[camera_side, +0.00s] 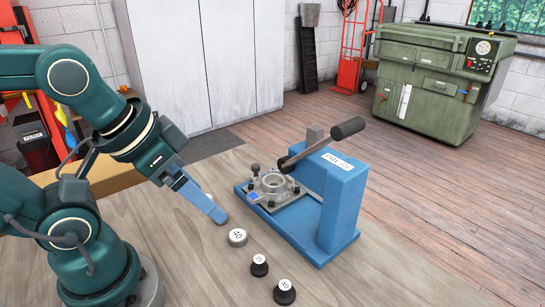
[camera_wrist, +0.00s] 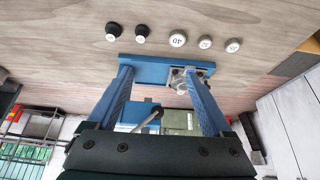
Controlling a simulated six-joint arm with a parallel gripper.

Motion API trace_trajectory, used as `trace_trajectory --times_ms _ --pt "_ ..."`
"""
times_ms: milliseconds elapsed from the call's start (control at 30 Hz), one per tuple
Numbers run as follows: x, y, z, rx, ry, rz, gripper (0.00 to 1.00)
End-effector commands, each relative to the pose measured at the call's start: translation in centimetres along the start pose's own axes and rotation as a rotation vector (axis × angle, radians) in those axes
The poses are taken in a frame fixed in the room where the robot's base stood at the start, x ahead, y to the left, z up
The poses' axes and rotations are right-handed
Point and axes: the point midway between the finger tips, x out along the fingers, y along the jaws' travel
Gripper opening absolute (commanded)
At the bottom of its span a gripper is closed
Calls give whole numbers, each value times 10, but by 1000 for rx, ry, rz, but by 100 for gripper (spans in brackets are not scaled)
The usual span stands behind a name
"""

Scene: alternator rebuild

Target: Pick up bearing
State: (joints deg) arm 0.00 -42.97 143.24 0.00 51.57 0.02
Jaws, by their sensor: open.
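My gripper (camera_side: 217,215) is open and empty above the wooden table, tilted downward. In the wrist view its two blue fingers (camera_wrist: 158,72) stand wide apart with nothing between the tips. A silver round piece marked 40 (camera_side: 238,237) sits on the table just in front of the fingertips. In the wrist view it (camera_wrist: 178,39) stands in a row with two smaller silver pieces (camera_wrist: 205,42) (camera_wrist: 232,45) to its right. Those two are mostly hidden behind my gripper in the side view. I cannot tell which silver piece is the bearing.
Two black pieces with white labelled tops (camera_side: 259,266) (camera_side: 284,292) stand nearer the table's front. A blue press (camera_side: 340,205) with a dark-handled lever (camera_side: 347,128) stands to the right. A grey metal housing (camera_side: 272,184) sits on its base. The table's front right is clear.

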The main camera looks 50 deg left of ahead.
Motion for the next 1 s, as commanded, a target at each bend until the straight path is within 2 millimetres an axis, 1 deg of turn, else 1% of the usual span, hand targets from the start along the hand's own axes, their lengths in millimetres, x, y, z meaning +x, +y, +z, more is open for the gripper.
trace_trajectory --times_ms 100,233,367,500,633,700,800,900,1000 --pt "-3 0 -11 12 30 -1 84" --pt "5 -3 -26 11 -5 -8 84" --pt "25 -9 -39 0 -87 -18 84" --pt "52 -18 -47 -21 -187 -26 84" --pt "81 -26 -46 -44 -289 -29 84" --pt "95 -30 -42 -57 -341 -29 84" --pt "112 -35 -34 -75 -407 -28 84" --pt "122 -37 -27 -89 -456 -26 84" --pt "127 -39 -20 -98 -486 -25 84"
